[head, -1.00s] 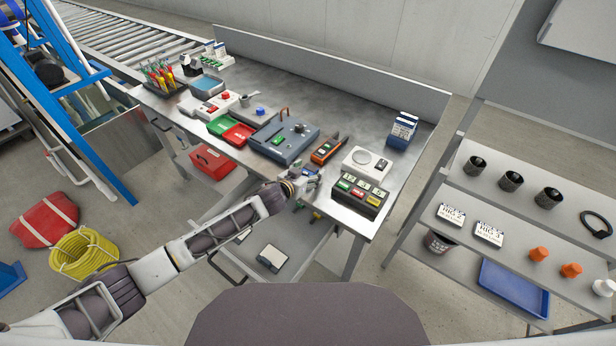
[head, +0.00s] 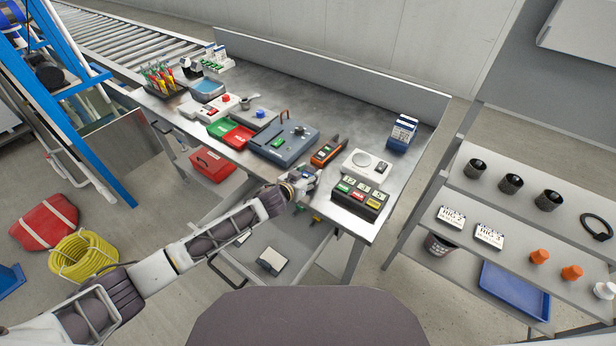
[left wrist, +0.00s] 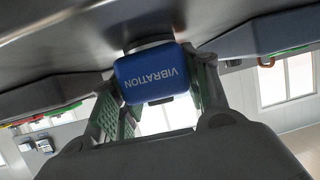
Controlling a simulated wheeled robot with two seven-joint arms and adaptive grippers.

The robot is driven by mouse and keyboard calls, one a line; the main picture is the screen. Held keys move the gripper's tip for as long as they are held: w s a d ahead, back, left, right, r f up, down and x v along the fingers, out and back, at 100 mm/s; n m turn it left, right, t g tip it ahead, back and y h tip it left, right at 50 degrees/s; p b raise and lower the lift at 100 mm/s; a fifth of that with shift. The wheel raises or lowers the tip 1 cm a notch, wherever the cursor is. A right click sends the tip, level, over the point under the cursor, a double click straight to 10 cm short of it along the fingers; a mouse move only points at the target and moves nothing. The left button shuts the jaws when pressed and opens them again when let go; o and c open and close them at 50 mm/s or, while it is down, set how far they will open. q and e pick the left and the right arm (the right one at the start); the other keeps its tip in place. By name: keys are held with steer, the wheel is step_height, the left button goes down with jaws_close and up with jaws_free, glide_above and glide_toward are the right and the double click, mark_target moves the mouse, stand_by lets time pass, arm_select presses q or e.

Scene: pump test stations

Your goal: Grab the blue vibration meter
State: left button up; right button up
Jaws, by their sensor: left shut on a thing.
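The blue vibration meter (left wrist: 152,75) is a small rounded block with the word VIBRATION, which appears upside down in the left wrist view. My left gripper (head: 307,180) is at the front edge of the steel bench in the head view. Its two green-padded fingers stand on either side of the meter and are shut on it. A dark round part shows just behind the meter in the left wrist view; I cannot tell whether the meter touches the bench. In the head view the meter is too small and covered to make out. My right gripper is not in view.
The steel bench (head: 398,140) holds a grey tester (head: 284,141), an orange handheld device (head: 326,152), a white dial box (head: 366,164) and a numbered button box (head: 358,200) close to my left gripper. A shelf unit stands at the right.

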mark_target(308, 174)
arm_select(q)
step_height(308, 174, up, 9)
steer(key=shift+r, duration=0.45)
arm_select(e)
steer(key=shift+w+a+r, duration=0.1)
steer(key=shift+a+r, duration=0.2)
